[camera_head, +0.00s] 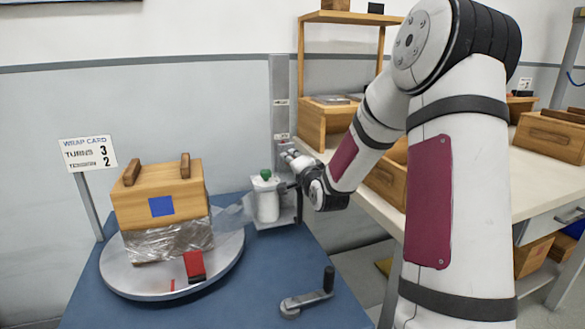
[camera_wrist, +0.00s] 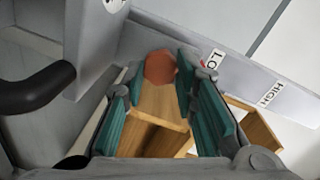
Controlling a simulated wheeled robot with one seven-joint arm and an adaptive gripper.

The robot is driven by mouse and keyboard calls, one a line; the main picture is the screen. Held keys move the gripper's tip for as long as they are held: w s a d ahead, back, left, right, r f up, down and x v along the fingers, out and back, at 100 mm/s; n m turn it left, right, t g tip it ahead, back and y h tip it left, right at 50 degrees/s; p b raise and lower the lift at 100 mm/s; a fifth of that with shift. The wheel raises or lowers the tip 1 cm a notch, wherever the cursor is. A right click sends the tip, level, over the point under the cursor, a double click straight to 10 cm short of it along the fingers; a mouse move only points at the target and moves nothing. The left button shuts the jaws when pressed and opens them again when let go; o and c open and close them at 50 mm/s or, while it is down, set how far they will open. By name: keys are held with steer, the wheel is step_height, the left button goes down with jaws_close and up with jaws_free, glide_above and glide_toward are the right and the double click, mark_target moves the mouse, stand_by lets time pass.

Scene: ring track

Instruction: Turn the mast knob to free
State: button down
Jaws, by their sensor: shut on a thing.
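The grey mast (camera_head: 280,105) stands at the back of the blue table, with small labels on it. In the wrist view the mast face (camera_wrist: 235,65) shows a "HIGH" label and a partly covered label starting "LO". The mast knob (camera_wrist: 160,67) is a reddish-brown faceted piece between my fingertips. My gripper (camera_wrist: 158,74) has its teal pads on either side of the knob and is shut on it. In the head view my gripper (camera_head: 291,187) is at the mast's lower part; the knob is hidden there. I cannot tell the knob's setting.
A white film roll (camera_head: 266,200) with a green top stands left of my gripper. Clear film runs to a wooden crate (camera_head: 160,200) on a round turntable (camera_head: 135,285) with a red block (camera_head: 194,265). A crank (camera_head: 308,297) is at the front. A dark handle (camera_wrist: 40,88) is near my gripper.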

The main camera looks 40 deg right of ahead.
steer(key=n+b, duration=0.3)
steer(key=n, duration=0.1)
steer(key=shift+w+a+b, duration=0.1)
steer(key=shift+b, duration=0.25)
steer(key=shift+n, duration=0.3)
steer(key=c, duration=1.3)
jaws_free()
steer(key=shift+h, duration=0.3)
steer(key=v, duration=1.2)
